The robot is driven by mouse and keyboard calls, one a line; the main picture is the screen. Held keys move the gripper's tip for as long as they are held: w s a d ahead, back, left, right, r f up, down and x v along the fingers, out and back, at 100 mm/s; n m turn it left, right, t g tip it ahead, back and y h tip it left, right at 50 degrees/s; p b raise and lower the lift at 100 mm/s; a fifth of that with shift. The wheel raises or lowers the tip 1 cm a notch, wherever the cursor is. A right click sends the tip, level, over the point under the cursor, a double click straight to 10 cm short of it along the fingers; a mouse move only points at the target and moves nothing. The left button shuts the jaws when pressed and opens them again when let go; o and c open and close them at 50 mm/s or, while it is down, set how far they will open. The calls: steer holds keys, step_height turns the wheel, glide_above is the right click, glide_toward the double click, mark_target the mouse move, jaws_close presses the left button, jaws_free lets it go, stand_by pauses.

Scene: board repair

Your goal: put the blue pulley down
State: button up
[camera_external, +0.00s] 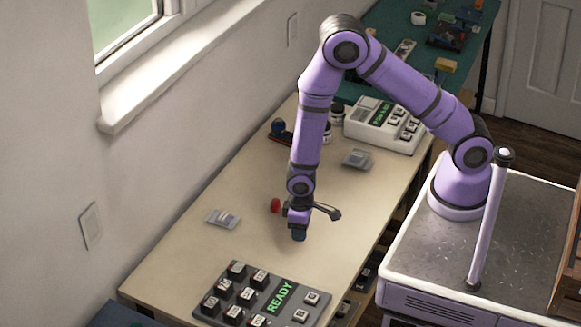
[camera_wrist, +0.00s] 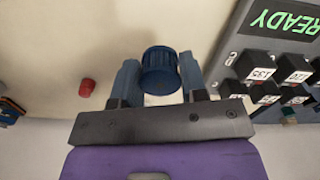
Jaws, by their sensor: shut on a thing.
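The blue pulley (camera_wrist: 160,72) is a ribbed blue cylinder between the two fingers of my gripper (camera_wrist: 158,80) in the wrist view. My gripper is shut on it. In the external view, my gripper (camera_external: 298,226) points down over the middle of the beige table (camera_external: 180,262), and the blue pulley (camera_external: 299,235) shows just below the fingers. I cannot tell whether the pulley touches the table.
A grey keypad board (camera_external: 262,296) reading READY stands at the table's near end. A red piece (camera_external: 275,205) is left of my gripper. A small grey card-like part (camera_external: 223,218) lies farther left, another (camera_external: 357,158) behind. A white device (camera_external: 385,124) stands farther back.

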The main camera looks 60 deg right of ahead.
steer(key=shift+m, duration=0.6)
steer(key=w+d+f, duration=0.1)
steer(key=w+d, duration=0.4)
steer(key=d, duration=0.6)
steer(key=w+d+f, duration=0.2)
steer(key=w+d, duration=0.2)
steer(key=d, duration=0.7)
steer(key=w+d+f, duration=0.1)
steer(key=w+d, duration=0.4)
steer(key=d, duration=0.7)
steer(key=shift+w+f, duration=0.2)
steer(key=shift+w, duration=0.1)
glide_above(268, 159)
steer(key=shift+s+f, duration=0.2)
steer(key=shift+f, duration=0.6)
steer(key=shift+w+f, duration=0.15)
steer(key=shift+f, duration=1.6)
steer(key=shift+f, duration=0.1)
steer(key=o, duration=0.9)
steer(key=shift+o, duration=0.2)
